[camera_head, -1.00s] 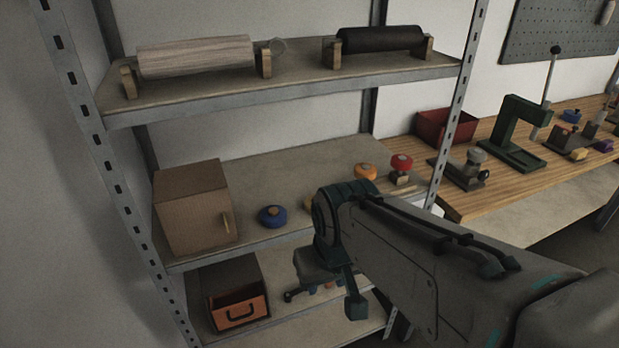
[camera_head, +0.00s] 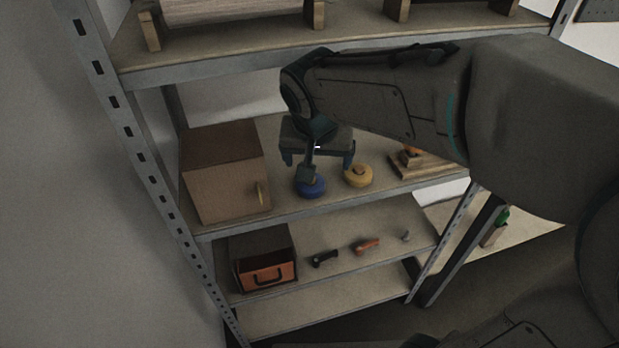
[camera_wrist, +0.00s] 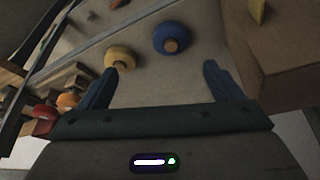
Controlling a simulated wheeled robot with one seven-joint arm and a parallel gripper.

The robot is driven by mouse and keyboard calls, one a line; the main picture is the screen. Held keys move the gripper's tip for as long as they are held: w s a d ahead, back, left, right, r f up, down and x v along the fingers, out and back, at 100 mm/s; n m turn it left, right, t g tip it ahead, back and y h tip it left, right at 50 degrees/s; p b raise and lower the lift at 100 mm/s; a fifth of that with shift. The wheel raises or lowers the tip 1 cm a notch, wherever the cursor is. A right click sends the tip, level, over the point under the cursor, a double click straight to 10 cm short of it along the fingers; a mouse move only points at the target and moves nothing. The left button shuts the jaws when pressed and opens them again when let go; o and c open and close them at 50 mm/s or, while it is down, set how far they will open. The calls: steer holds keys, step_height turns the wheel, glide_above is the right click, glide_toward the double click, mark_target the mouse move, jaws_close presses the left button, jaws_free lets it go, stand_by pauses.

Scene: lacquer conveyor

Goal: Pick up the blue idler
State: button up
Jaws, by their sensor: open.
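The blue idler (camera_head: 309,188) is a round blue disc with a wooden hub. It lies on the middle shelf near its front edge, right of the wooden box. My gripper (camera_head: 319,162) is above and just behind it, partly in front of it in the head view. In the wrist view the blue idler (camera_wrist: 172,38) lies beyond the fingertips, between their lines. My gripper (camera_wrist: 160,80) is open there, with nothing between its fingers. A yellow idler (camera_head: 358,175) lies right of the blue one and shows near the left finger in the wrist view (camera_wrist: 122,59).
A wooden box (camera_head: 228,190) with a handle stands to the left on the same shelf. A wooden stand (camera_head: 424,166) is on the right. The shelf above (camera_head: 230,61) hangs over this space. The lower shelf holds an orange-fronted drawer box (camera_head: 265,272) and small tools.

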steer(key=x, duration=0.4)
steer(key=a+x, duration=0.1)
steer(key=x, duration=0.4)
steer(key=w+a+p+x, duration=0.1)
steer(key=x, duration=0.3)
steer(key=shift+w+f, duration=0.2)
steer(key=c, duration=1.2)
